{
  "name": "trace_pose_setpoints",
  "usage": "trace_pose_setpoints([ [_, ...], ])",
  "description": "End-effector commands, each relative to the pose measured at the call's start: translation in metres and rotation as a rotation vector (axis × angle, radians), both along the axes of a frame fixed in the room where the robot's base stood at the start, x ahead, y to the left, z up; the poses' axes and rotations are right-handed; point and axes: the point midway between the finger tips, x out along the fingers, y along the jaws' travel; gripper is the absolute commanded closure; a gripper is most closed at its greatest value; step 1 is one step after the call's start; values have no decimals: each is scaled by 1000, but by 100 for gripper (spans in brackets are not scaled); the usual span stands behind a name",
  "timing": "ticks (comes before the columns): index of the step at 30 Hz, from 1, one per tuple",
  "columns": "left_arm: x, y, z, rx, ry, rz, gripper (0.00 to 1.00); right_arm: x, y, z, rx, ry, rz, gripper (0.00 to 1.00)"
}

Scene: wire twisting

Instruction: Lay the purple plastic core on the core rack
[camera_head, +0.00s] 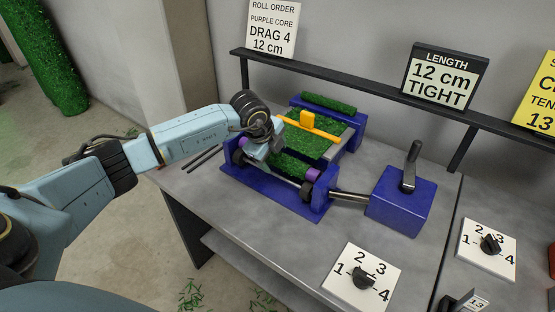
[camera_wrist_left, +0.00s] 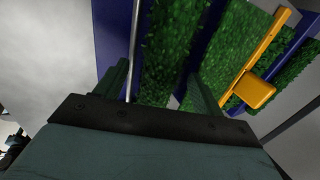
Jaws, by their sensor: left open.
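The purple plastic core shows as a purple end (camera_head: 312,174) at the right upright of the blue winding frame (camera_head: 268,197). Most of it is hidden by green turf and my arm. My left gripper (camera_head: 266,158) is open, reaching down over the turf between the frame's uprights. In the left wrist view its two fingers (camera_wrist_left: 161,84) stand apart, with green turf (camera_wrist_left: 165,45) beyond them. I cannot tell whether they touch it. No rack is clearly marked; two thin dark rails (camera_head: 204,158) lie on the table left of the frame. My right gripper is not in view.
A yellow bar with a knob (camera_head: 307,119) crosses the turf sheet behind the frame. A blue crank box (camera_head: 402,200) stands right. A dial plate (camera_head: 362,277) lies in front. A black rail (camera_head: 360,93) with signs runs behind. The table's left front is clear.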

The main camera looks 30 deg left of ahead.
Motion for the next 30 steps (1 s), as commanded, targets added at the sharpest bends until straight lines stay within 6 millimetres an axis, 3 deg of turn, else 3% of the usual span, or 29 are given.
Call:
trace_pose_setpoints([
  [9, 3, 0, -6, 0, -1, -1, 31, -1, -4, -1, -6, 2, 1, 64],
  [21, 3, 0, -6, 0, -1, 0, 82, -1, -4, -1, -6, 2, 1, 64],
  [30, 4, 0, 0, 0, -4, 0, 83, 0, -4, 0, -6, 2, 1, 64],
])
